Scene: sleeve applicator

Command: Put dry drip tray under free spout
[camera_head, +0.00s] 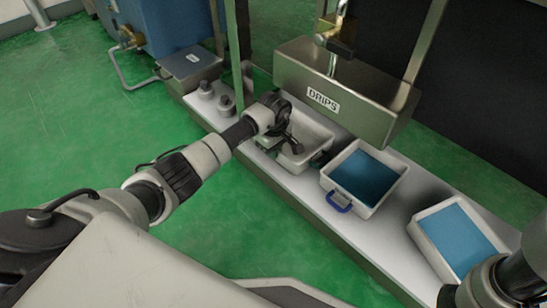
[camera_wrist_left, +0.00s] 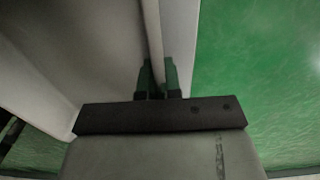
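A pale drip tray (camera_head: 313,130) with no blue liquid showing stands on the white bench at the left of the tray row. My left gripper (camera_head: 293,145) is at its near wall. In the left wrist view, the fingers (camera_wrist_left: 158,80) stand close together on either side of a thin pale wall (camera_wrist_left: 153,25) and look shut on it. Two other trays hold blue liquid: the middle tray (camera_head: 331,177) with a blue handle, and the right tray (camera_head: 422,233). A brass spout (camera_head: 335,45) hangs above a metal box labelled DRIPS. My right arm shows at the lower right; its gripper is out of view.
The metal DRIPS box (camera_head: 350,88) stands behind the trays on the white bench (camera_head: 300,190). Small grey knobs (camera_head: 215,97) and a blue machine (camera_head: 165,25) are at the left. Green floor is open in front of the bench.

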